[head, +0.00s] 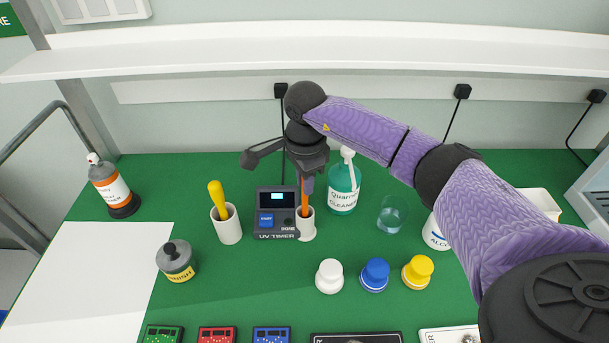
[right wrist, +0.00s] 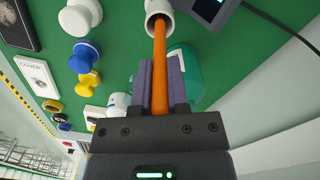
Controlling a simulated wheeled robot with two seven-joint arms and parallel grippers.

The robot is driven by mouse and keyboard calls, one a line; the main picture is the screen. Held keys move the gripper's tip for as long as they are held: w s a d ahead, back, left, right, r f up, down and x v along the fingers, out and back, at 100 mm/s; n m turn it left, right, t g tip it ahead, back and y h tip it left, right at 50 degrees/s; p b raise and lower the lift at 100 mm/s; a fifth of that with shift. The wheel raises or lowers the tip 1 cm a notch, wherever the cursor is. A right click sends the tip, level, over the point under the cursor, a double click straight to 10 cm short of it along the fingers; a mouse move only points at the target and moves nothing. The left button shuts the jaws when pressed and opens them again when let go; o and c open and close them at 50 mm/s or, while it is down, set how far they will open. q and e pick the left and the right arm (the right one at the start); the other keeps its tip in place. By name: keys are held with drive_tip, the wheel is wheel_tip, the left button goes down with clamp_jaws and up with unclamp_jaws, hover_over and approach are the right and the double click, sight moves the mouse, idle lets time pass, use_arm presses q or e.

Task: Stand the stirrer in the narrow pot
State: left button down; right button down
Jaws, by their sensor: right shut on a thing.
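The orange stirrer (head: 305,199) is held nearly upright, with its lower end inside the mouth of a narrow white pot (head: 306,230). In the right wrist view the stirrer (right wrist: 159,58) runs between my fingers to the opening of the pot (right wrist: 157,6). My right gripper (head: 307,183) is shut on the stirrer above the pot; its fingers also show in the right wrist view (right wrist: 160,84). Whether the stirrer touches the pot's floor is hidden. My left gripper is not in view.
A UV timer (head: 277,213) stands close left of the pot, and a teal cleaner bottle (head: 343,195) behind right. Another white pot (head: 229,230) holds a yellow-handled tool (head: 217,198). White (head: 329,276), blue (head: 375,275) and yellow (head: 418,272) capped items stand in front.

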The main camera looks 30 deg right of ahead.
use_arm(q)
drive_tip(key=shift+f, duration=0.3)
use_arm(e)
drive_tip(key=shift+f, duration=0.4)
drive_tip(key=c, duration=0.9)
unclamp_jaws()
drive_tip(key=o, duration=0.4)
drive_tip(key=shift+c, duration=0.2)
wheel_tip(320, 180, up, 10)
drive_tip(key=shift+p, duration=0.55)
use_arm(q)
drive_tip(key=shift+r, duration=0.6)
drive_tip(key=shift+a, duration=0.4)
use_arm(e)
drive_tip(key=shift+s+f, duration=0.1)
